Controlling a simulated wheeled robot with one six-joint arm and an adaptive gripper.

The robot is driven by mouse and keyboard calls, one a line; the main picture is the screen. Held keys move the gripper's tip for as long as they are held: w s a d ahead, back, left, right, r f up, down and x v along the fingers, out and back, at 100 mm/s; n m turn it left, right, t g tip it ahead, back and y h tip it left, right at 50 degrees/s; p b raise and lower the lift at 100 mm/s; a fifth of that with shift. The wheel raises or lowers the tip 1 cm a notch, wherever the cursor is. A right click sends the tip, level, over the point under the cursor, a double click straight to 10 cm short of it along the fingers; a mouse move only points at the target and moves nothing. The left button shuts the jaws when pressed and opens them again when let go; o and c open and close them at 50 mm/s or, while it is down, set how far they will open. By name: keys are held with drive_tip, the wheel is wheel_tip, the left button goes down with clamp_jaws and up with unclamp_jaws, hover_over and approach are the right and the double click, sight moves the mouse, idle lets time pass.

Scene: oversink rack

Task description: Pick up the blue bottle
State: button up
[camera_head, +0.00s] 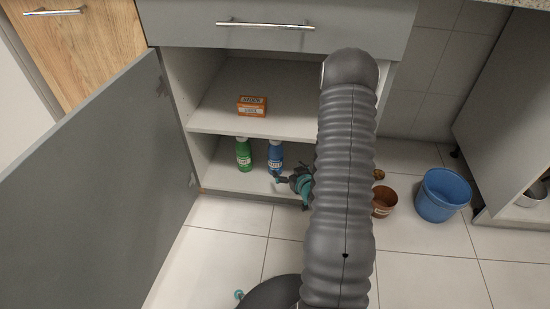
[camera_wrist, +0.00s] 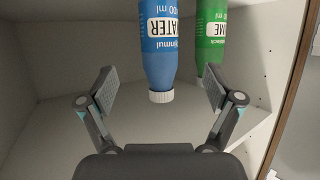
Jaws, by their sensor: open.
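The blue bottle (camera_head: 275,156) stands on the lower shelf of the open cabinet, right of a green bottle (camera_head: 243,155). My gripper (camera_head: 281,180) is just in front of the blue bottle, and my arm hides part of the view to its right. In the wrist view the picture is upside down: the blue bottle (camera_wrist: 158,45) with its white cap lies ahead between the two fingertips of my gripper (camera_wrist: 158,90). The fingers are spread wide and nothing is between their pads that I can see touching. The green bottle (camera_wrist: 211,38) is close beside the blue one, near one finger.
An orange box (camera_head: 252,106) sits on the middle shelf (camera_head: 215,115) above the bottles. The grey cabinet door (camera_head: 90,190) stands open on the left. A blue bucket (camera_head: 443,195) and a brown pot (camera_head: 384,201) stand on the tiled floor to the right.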

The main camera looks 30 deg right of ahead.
sight(279, 161)
drive_tip(key=x, duration=0.6)
drive_tip(key=shift+w+f, duration=0.1)
drive_tip(key=shift+w, duration=0.05)
drive_tip(key=shift+r+b+x, duration=0.15)
drive_tip(key=shift+b+x, duration=0.1)
drive_tip(key=shift+x, duration=1.1)
drive_tip(key=shift+r+b+x, duration=0.15)
drive_tip(key=shift+b+x, duration=0.05)
drive_tip(key=shift+x, duration=1.2)
drive_tip(key=c, duration=1.7)
drive_tip(key=shift+r, duration=0.1)
